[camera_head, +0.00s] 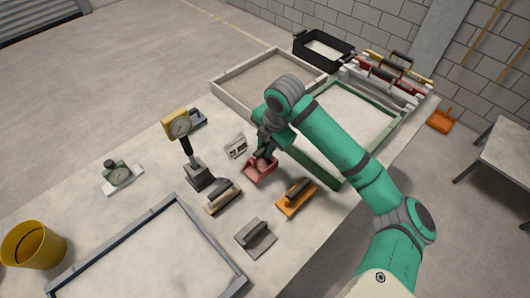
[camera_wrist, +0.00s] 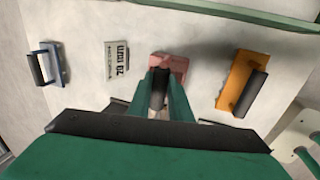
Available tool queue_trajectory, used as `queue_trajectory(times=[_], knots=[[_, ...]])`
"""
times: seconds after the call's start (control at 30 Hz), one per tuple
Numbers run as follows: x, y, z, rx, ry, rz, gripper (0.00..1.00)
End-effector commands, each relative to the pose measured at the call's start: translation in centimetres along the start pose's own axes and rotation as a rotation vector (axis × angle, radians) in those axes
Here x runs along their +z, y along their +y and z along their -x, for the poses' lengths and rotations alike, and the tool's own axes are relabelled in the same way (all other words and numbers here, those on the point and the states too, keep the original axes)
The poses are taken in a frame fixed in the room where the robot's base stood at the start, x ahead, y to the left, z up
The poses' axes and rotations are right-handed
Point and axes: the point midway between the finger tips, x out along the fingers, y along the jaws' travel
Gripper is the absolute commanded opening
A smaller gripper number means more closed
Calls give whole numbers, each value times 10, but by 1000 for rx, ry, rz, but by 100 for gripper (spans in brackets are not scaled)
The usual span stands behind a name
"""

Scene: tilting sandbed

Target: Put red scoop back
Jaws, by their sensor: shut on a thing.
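The red scoop (camera_head: 260,169) is at the middle of the table in the head view, just below my gripper (camera_head: 266,150). In the wrist view the red scoop (camera_wrist: 175,63) shows between and beyond the fingers of my gripper (camera_wrist: 161,92), which are shut on its dark handle. I cannot tell whether the scoop touches the table. A rack (camera_head: 350,76) at the far right holds several tools, some of them red and yellow.
An orange float (camera_head: 292,204) and a grey-handled float (camera_head: 222,200) lie close by. A label card (camera_head: 236,147) and a gauge on a stand (camera_head: 179,127) are left of the scoop. The green-framed sandbed (camera_head: 322,170) lies right, partly behind my arm. A black crate (camera_head: 314,58) stands behind.

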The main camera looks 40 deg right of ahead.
Motion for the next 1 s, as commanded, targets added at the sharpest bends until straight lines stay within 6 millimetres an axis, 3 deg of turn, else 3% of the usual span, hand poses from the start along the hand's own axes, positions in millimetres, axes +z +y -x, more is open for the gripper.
queue_trajectory(times=[0.17,0.43,0.8,0.83,0.9,1.0], knots=[[3,3,-9,-2,1,-1,0],[7,-2,-41,-2,1,-1,0],[6,-2,-46,0,1,-1,0],[6,-2,-46,-1,1,-1,23],[6,-2,-46,-1,1,-1,37],[6,-2,-46,-1,1,-1,37]])
